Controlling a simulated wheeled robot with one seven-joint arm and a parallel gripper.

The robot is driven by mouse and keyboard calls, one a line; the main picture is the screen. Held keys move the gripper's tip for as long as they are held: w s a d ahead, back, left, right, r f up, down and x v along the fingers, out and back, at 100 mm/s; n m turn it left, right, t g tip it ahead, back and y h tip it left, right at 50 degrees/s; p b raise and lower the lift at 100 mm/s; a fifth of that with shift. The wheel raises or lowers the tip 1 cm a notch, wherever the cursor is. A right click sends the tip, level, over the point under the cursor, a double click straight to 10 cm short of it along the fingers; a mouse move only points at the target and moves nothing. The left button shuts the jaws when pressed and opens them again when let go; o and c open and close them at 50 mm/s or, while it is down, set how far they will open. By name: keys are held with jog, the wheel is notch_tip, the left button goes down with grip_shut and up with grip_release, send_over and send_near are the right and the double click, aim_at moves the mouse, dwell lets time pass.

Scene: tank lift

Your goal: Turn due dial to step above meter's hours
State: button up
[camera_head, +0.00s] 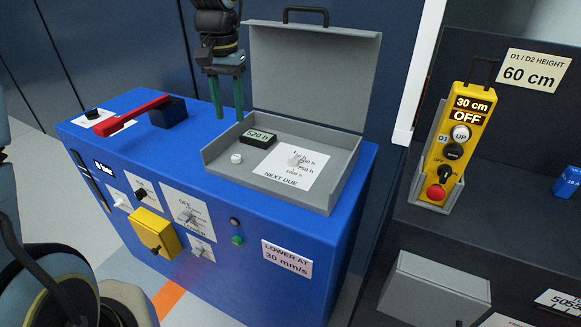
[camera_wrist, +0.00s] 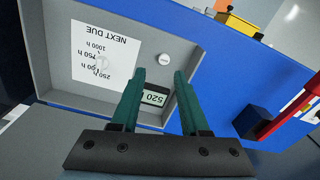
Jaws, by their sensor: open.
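The NEXT DUE dial (camera_head: 296,162) is a small pale knob on a white label in the open grey box. Hour marks surround it, with 250 h, 750 h and 1000 h readable in the wrist view, where the dial (camera_wrist: 103,63) shows at left. Its pointer setting is too small to tell. The black hour meter (camera_head: 258,137) reads 520 h; it also shows in the wrist view (camera_wrist: 155,97), partly hidden by the fingers. My gripper (camera_head: 228,108) is open and empty above the box's back left side, apart from the dial. Its green fingers (camera_wrist: 160,74) point down.
The grey box (camera_head: 226,178) has a raised lid (camera_head: 311,75) behind it. A white round button (camera_head: 236,158) is near the meter. A red handle (camera_head: 131,116) lies left on the blue cabinet (camera_head: 215,262). A yellow pendant (camera_head: 456,140) stands at right.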

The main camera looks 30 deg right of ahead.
aim_at(293, 155)
jog(key=s+d+f+m+b, duration=0.1)
jog(key=s+d, duration=0.2)
jog(key=d, duration=0.3)
jog(key=s+d+f+m+b, duration=0.1)
jog(key=s+d+m, duration=0.15)
jog(key=d, duration=0.35)
jog(key=shift+n, duration=0.35)
jog(key=f, duration=0.6)
jog(key=f+p, duration=0.1)
jog(key=f, duration=0.3)
jog(key=shift+s+d, duration=0.2)
jog(key=shift+s, duration=0.15)
grip_shut()
